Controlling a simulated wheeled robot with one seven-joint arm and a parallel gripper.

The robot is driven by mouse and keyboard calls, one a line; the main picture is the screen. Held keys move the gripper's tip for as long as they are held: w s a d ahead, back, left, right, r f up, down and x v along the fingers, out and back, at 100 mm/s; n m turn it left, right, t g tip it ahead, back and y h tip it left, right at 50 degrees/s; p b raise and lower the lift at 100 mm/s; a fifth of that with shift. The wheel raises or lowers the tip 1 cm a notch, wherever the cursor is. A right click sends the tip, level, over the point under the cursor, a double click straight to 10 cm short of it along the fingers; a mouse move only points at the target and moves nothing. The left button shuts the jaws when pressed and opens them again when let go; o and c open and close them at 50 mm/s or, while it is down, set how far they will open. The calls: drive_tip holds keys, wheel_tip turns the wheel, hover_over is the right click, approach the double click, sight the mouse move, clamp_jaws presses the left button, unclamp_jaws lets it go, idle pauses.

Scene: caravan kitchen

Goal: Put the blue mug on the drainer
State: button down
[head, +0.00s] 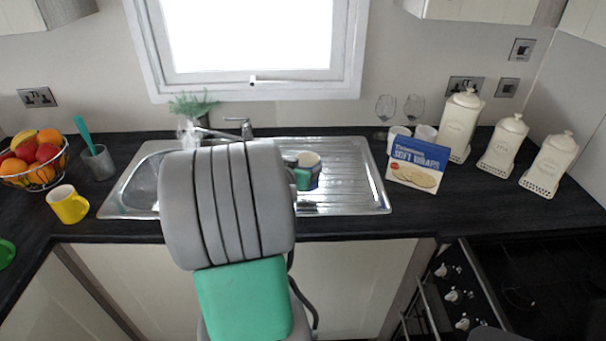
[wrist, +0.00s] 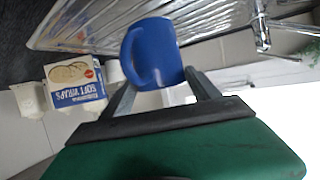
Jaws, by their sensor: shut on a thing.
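The blue mug (head: 315,178) shows past the right side of my arm in the head view, its pale inside facing up. It overlaps the left part of the ridged metal drainer (head: 352,180). The drainer (wrist: 90,28) is at the top left there. I cannot tell whether the mug touches the drainer. My arm hides most of the gripper in the head view and part of the sink bowl.
A soft wraps box (head: 417,165) stands right of the drainer, with wine glasses (head: 413,106) behind. The tap (head: 240,127) is at the back. A yellow mug (head: 68,204) and fruit bowl (head: 38,168) are left. The drainer's right part is bare.

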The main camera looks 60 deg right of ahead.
drive_tip(key=f, duration=0.1)
drive_tip(key=f+p, duration=0.1)
drive_tip(key=f, duration=0.1)
drive_tip(key=shift+d+f, duration=0.2)
drive_tip(key=shift+d, duration=0.15)
drive_tip(key=shift+f, duration=0.3)
drive_tip(key=shift+c, duration=0.9)
unclamp_jaws()
